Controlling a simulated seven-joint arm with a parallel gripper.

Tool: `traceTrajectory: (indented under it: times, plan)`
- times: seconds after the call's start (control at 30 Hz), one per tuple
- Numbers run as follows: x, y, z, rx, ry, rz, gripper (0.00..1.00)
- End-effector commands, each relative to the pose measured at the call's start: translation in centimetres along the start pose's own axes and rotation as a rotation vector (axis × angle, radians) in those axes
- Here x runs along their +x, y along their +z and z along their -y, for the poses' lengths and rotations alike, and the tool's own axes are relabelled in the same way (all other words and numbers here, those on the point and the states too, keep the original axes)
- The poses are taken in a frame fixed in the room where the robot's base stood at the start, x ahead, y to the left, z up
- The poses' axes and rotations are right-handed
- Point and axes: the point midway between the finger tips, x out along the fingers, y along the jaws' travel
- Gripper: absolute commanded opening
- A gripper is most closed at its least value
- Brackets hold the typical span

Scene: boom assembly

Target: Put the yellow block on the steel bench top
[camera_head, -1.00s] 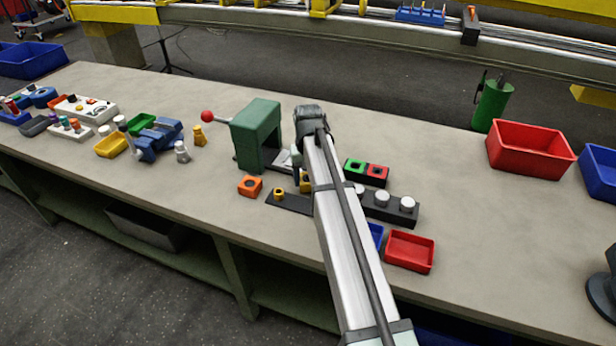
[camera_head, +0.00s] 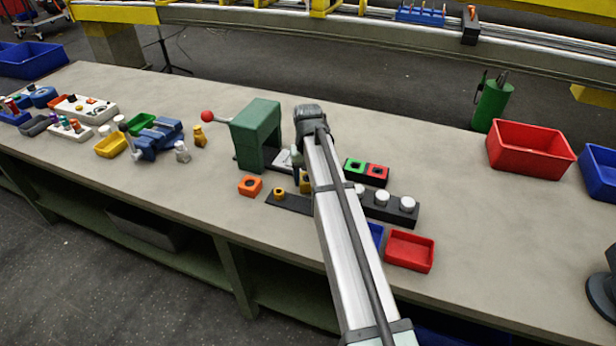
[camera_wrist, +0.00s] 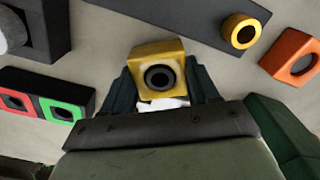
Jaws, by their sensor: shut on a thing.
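The yellow block (camera_wrist: 157,72) has a dark round hole in its face and sits between the fingers of my gripper (camera_wrist: 160,92) in the wrist view. My gripper is shut on it. In the head view only a small part of the yellow block (camera_head: 305,182) shows beside my arm, which hides most of the gripper. The steel bench top (camera_head: 480,235) is the pale grey surface below. I cannot tell whether the block touches it or is held a little above it.
An orange block (camera_head: 250,186) and a dark plate with a yellow ring (camera_head: 279,193) lie to the left. The green press (camera_head: 257,135) stands behind them. Green and red blocks (camera_head: 366,170), a black bar with white knobs (camera_head: 390,204) and a red tray (camera_head: 409,251) are to the right.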

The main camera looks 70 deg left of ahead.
Motion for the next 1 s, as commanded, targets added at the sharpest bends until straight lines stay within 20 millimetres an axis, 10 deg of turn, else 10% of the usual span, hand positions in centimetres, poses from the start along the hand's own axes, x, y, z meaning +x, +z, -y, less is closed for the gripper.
traceTrajectory:
  times: [0.6, 0.63, 1.0]
  plan:
    - [0.28, -0.01, 0.0, 0.0, 0.0, 0.0, 0.3]
    - [0.27, -0.01, 0.0, 0.0, 0.0, 0.0, 0.6]
    - [0.28, -0.01, 0.0, 0.0, 0.0, 0.0, 0.89]
